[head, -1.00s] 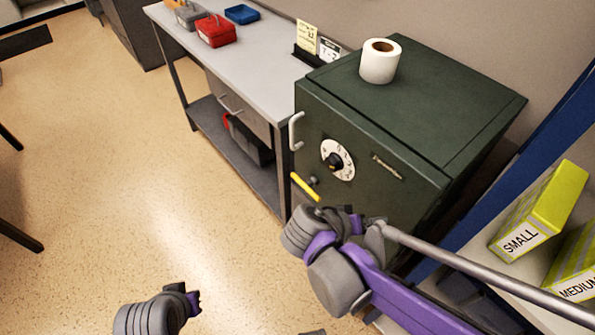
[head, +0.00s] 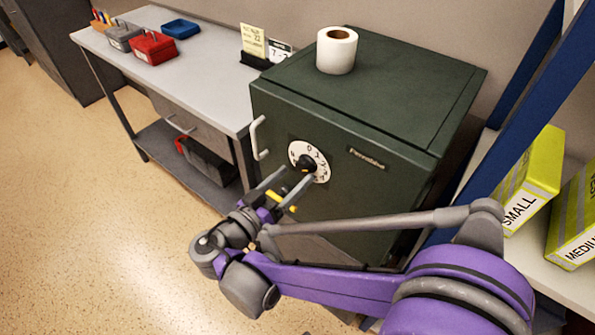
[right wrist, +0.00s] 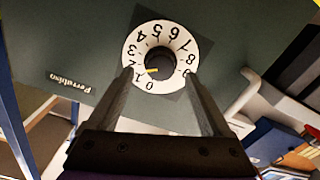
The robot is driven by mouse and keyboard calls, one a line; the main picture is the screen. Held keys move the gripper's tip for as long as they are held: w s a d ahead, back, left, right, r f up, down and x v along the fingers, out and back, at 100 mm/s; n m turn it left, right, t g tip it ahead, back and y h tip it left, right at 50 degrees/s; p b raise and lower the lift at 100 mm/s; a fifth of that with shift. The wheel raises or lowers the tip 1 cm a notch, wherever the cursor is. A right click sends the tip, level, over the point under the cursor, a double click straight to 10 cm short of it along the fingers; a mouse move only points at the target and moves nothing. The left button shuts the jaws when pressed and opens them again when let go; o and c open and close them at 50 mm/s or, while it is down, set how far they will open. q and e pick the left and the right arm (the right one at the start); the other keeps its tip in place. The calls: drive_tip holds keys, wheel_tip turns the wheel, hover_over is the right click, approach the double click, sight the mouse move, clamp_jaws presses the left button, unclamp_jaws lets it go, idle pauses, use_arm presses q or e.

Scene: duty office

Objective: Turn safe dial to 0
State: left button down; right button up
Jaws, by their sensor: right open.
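The safe (head: 350,180) is a dark green box with its door facing me. Its dial (head: 321,174) is a white numbered ring around a black knob (head: 306,163). In the right wrist view the fingertips (right wrist: 160,74) lie either side of the knob; contact cannot be told. My left gripper is out of view.
A white handle (head: 256,138) is on the safe door's left. A paper roll (head: 337,52) stands on the safe. A grey workbench (head: 200,70) is left; a shelf with yellow-green boxes (head: 535,170) is right.

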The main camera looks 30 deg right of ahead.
sight(305, 166)
drive_tip(key=shift+x, duration=1.4)
clamp_jaws()
